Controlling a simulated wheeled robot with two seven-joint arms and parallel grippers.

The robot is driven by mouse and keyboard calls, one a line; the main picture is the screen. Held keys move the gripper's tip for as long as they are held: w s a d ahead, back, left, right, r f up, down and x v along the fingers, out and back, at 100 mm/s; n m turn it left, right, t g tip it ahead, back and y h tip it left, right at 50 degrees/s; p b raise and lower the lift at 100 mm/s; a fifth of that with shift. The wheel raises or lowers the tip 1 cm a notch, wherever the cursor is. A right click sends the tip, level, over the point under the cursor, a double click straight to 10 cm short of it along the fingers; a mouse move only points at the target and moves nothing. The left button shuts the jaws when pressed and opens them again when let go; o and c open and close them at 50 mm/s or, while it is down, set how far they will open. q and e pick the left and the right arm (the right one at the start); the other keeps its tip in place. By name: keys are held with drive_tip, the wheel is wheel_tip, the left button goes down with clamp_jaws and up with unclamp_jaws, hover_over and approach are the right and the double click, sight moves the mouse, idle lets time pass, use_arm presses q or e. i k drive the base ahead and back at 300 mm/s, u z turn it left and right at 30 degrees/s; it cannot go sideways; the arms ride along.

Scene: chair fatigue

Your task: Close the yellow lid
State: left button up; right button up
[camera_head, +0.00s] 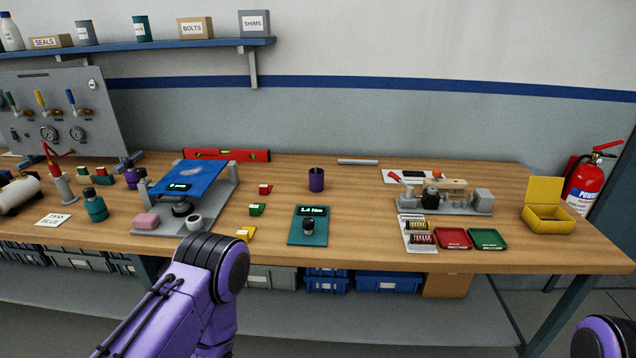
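A small yellow box (549,224) stands near the right end of the wooden workbench. Its yellow lid (545,190) is open and stands roughly upright at the back of the box. Part of my purple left arm shows at the bottom left of centre, but its gripper is out of view. A small piece of my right arm shows in the bottom right corner, and its gripper is also out of view. Nothing of mine touches the box or the lid.
A grey fixture (445,205) stands left of the box. A red tray (454,238) and a green tray (488,239) lie near the front edge. A red fire extinguisher (584,188) is beyond the bench's right end. Bare bench surrounds the box.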

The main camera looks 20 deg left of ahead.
sight(541, 189)
drive_tip(key=z, duration=2.45)
drive_tip(key=i, duration=2.95)
drive_tip(key=u, duration=2.3)
